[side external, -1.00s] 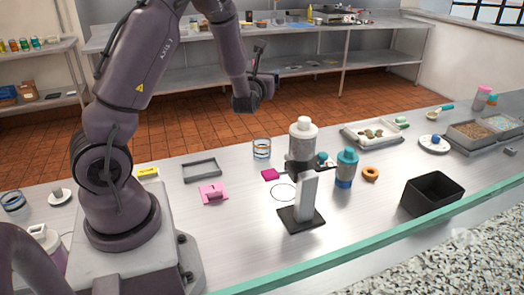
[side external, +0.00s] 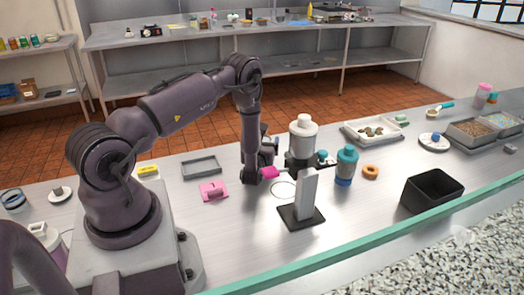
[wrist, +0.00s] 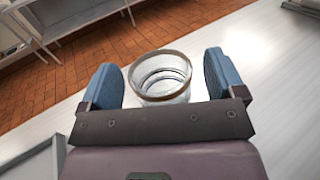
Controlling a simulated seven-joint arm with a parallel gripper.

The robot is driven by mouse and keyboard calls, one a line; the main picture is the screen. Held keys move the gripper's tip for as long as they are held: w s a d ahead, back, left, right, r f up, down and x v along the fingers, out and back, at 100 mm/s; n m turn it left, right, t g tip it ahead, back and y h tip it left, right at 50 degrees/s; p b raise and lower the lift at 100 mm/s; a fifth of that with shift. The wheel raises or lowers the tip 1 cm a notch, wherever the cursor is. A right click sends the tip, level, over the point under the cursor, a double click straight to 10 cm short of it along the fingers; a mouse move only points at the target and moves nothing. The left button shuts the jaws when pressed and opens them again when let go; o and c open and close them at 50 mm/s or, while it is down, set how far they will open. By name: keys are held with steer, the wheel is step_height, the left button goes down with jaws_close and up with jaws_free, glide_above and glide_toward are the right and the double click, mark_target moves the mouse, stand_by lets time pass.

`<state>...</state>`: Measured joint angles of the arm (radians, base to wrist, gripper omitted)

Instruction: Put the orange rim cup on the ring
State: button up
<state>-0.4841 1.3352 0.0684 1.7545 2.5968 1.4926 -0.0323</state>
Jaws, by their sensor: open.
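The cup (wrist: 160,78) is clear glass with a brownish-orange rim and stands upright on the counter in the wrist view. My gripper (wrist: 159,64) is open, with its blue fingers on either side of the cup and a visible gap to each. In the side view my arm hides the cup and most of the gripper. A thick orange ring (side external: 370,172) lies further right.
A pink item (side external: 214,191) and a grey tray (side external: 202,167) lie left. A black bin (side external: 432,191) stands right.

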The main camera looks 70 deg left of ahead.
steer(key=shift+w+a, duration=0.3)
steer(key=shift+a, duration=0.25)
steer(key=shift+c, duration=0.4)
steer(key=c, duration=1)
